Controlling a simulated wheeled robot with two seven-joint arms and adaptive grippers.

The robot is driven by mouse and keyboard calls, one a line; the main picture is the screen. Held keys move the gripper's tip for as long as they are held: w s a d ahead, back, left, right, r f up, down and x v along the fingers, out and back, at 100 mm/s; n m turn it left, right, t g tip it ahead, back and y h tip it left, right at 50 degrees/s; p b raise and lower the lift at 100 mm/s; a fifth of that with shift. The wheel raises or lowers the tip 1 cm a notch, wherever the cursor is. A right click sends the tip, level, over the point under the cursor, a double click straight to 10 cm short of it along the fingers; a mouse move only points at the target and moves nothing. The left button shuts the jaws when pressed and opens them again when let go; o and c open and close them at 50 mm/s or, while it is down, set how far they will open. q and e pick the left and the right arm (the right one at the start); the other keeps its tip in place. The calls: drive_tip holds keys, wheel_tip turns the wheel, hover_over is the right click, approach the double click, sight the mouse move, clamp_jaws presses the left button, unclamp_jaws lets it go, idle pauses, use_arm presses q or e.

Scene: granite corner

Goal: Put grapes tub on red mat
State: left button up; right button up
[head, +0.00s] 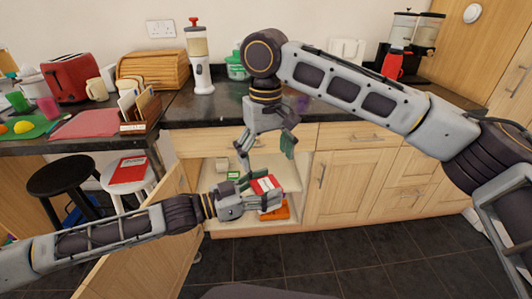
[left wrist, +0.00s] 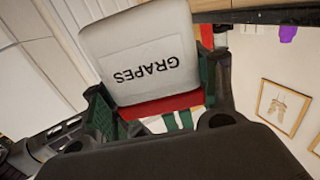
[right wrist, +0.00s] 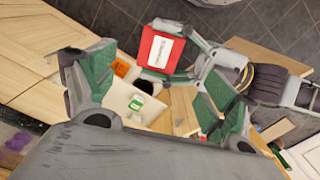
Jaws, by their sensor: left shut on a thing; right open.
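The right wrist view also shows the tub (right wrist: 160,48) from above. My right gripper (head: 266,150) is open and empty, just above the tub, pointing down. The red mat (head: 88,122) lies flat on the left counter, away from both grippers, and looks mostly clear.
The open cupboard (head: 222,205) holds an orange item (head: 275,211) and a green-and-white container (right wrist: 137,102). A cupboard door (head: 160,240) stands open at left. A letter rack (head: 140,108) stands by the mat's right edge. Black (head: 60,180) and white (head: 128,182) stools stand below the counter.

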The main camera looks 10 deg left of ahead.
sight(266, 184)
drive_tip(key=shift+f, duration=5.9)
drive_tip(key=shift+c, duration=0.3)
drive_tip(key=c, duration=0.9)
use_arm(q)
drive_tip(key=o, duration=1.1)
use_arm(e)
drive_tip(key=shift+c, duration=1)
use_arm(q)
drive_tip(key=shift+o, duration=0.2)
drive_tip(key=shift+v, duration=5.9)
